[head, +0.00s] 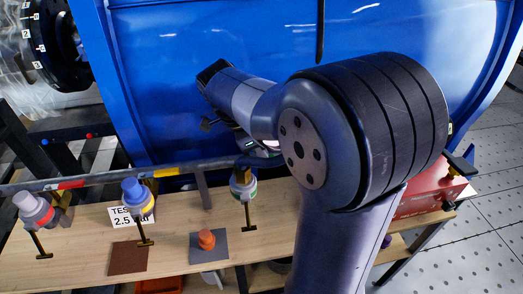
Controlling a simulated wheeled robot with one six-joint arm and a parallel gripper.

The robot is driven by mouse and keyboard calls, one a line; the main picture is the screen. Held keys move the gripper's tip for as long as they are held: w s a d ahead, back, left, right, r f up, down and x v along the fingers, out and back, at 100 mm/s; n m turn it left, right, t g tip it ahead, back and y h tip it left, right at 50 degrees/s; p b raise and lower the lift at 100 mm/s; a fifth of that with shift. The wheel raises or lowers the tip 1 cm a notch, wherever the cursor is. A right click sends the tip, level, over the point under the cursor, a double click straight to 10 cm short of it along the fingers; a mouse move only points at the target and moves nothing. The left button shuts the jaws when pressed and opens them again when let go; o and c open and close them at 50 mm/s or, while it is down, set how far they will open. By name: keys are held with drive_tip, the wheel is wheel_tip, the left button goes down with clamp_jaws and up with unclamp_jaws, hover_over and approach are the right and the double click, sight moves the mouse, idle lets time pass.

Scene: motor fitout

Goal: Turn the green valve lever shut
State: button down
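The valve with a green band (243,189) sits on the pipe just left of my forearm. Its narrow, dark brass-coloured lever (248,216) hangs down from it toward the bench, ending in a short crossbar. My arm and wrist cover the area just above and to the right of this valve. My gripper (209,124) shows only as small dark parts below the wrist, above and left of the valve and apart from the lever. Whether its fingers are open or shut cannot be made out.
A grey valve with a red band (38,212) and a blue valve with a yellow band (138,196) stand farther left on the pipe (120,174). An orange knob (206,240) stands on a grey plate on the wooden bench (75,245). A blue tank (170,60) rises behind.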

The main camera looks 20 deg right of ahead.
drive_tip(key=c, duration=1.3)
unclamp_jaws()
drive_tip(key=shift+c, duration=0.2)
drive_tip(key=s+v, duration=0.1)
drive_tip(key=v, duration=0.9)
drive_tip(key=shift+w+a+r+p, duration=0.2)
drive_tip(key=shift+w+r+p, duration=0.2)
drive_tip(key=shift+w+p, duration=0.05)
drive_tip(key=shift+f, duration=0.15)
drive_tip(key=b+x, duration=0.1)
drive_tip(key=x, duration=0.9)
drive_tip(key=shift+d+f, duration=0.25)
drive_tip(key=shift+f, duration=0.1)
drive_tip(key=shift+w+r, duration=0.1)
